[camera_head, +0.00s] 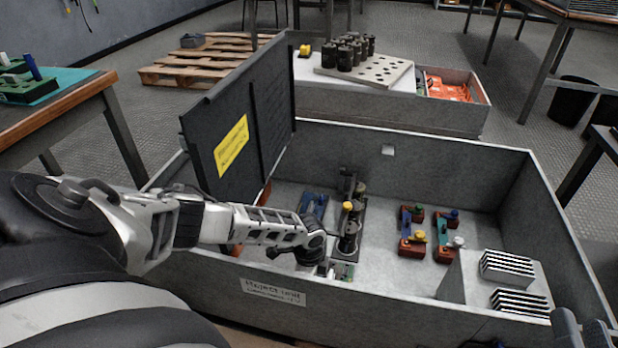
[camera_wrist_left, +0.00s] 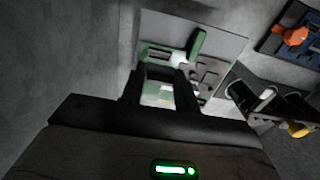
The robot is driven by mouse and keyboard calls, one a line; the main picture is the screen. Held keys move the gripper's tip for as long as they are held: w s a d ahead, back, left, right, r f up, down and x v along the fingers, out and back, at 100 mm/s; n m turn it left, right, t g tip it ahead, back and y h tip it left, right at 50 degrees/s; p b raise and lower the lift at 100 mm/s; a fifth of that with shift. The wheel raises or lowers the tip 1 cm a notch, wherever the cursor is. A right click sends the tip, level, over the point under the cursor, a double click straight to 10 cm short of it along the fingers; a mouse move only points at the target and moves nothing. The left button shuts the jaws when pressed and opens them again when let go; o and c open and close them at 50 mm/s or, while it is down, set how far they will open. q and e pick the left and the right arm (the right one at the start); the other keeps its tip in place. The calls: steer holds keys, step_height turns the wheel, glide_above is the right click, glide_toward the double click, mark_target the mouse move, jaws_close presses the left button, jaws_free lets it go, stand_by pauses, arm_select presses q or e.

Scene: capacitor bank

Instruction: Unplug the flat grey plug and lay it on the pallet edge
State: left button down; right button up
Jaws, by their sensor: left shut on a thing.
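My left gripper (camera_head: 320,264) reaches down into the grey open box, over a small pale board with green connectors (camera_head: 342,270). In the left wrist view its two dark fingers (camera_wrist_left: 163,92) are shut on a pale grey piece, apparently the flat grey plug (camera_wrist_left: 160,95). The fingers hide most of it, and I cannot tell whether it is still seated. The board (camera_wrist_left: 225,48) shows behind the fingers, with a green upright part beside them. My right gripper (camera_head: 583,328) shows at the lower right corner, fingers apart and empty. The wooden pallet (camera_head: 165,76) lies on the floor at the back left.
The box (camera_head: 200,290) has upright walls and a raised dark lid (camera_head: 240,125) with a yellow label. Inside stand dark cylinders with a yellow top (camera_head: 348,228), red-brown blocks (camera_head: 412,248) and striped blocks (camera_head: 508,268).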

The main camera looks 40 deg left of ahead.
arm_select(q)
steer(key=shift+r+p, duration=0.9)
steer(key=shift+r, duration=0.15)
steer(key=shift+d, duration=0.1)
